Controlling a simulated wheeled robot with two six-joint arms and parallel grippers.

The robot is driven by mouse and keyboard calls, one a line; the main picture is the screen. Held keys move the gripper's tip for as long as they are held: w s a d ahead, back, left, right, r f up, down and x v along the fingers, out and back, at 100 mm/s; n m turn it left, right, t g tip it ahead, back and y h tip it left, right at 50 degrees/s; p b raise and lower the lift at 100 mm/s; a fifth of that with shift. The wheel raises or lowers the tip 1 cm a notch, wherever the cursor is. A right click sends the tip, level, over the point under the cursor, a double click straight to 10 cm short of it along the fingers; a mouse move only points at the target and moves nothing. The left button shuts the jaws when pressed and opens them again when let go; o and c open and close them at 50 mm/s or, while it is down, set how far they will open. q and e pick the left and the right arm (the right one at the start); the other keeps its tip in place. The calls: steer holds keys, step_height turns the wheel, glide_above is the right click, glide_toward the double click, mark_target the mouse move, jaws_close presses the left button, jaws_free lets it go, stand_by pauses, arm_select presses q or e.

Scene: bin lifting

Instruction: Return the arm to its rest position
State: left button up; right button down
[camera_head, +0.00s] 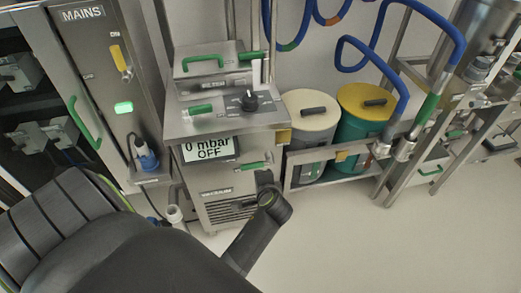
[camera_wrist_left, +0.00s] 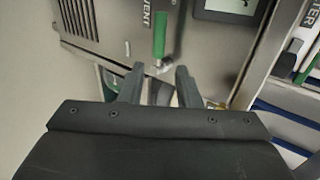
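My left gripper (camera_wrist_left: 160,78) shows in the left wrist view with its two dark fingers apart and nothing seen held between them. Just beyond the fingertips is a green lever (camera_wrist_left: 160,32) beside the word VENT, on a grey metal panel (camera_wrist_left: 98,22). I cannot tell whether a finger touches anything. In the head view, dark links of my arm (camera_head: 258,228) rise in front of the vacuum cabinet (camera_head: 225,212); the gripper's fingers cannot be made out there. My right gripper is in neither view.
The cabinet's display (camera_head: 209,148) reads 0 mbar OFF. A MAINS cabinet (camera_head: 88,50) with a lit green switch stands left. Two lidded bins, cream (camera_head: 308,112) and yellow-lidded green (camera_head: 365,103), stand right with blue hoses (camera_head: 400,75). The floor (camera_head: 400,245) front right is clear.

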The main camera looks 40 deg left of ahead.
arm_select(q)
steer(key=shift+s+d+r, duration=0.2)
steer(key=shift+s+r, duration=0.05)
stand_by(0.4)
steer(key=s+d+f+n+g+h, duration=0.1)
steer(key=s+f+h, duration=0.1)
steer(key=s+f, duration=0.5)
steer(key=s+d+f+g+h, duration=0.1)
steer(key=s+f+h, duration=0.15)
steer(key=f, duration=0.85)
steer(key=s+d+f+n+g+h, duration=0.1)
steer(key=s+f, duration=0.5)
steer(key=f, duration=0.3)
steer(key=s+f+n+g+h, duration=0.1)
steer(key=s+f+n, duration=0.2)
steer(key=s, duration=0.8)
steer(key=s+a+f+n+g+h, duration=0.1)
steer(key=s+f+n+g, duration=0.1)
steer(key=s+f, duration=0.5)
steer(key=s+n, duration=0.1)
steer(key=s, duration=0.4)
steer(key=shift+s+a+f+n, duration=0.2)
steer(key=shift+a+n, duration=0.1)
steer(key=shift+n, duration=0.1)
steer(key=shift+s, duration=0.1)
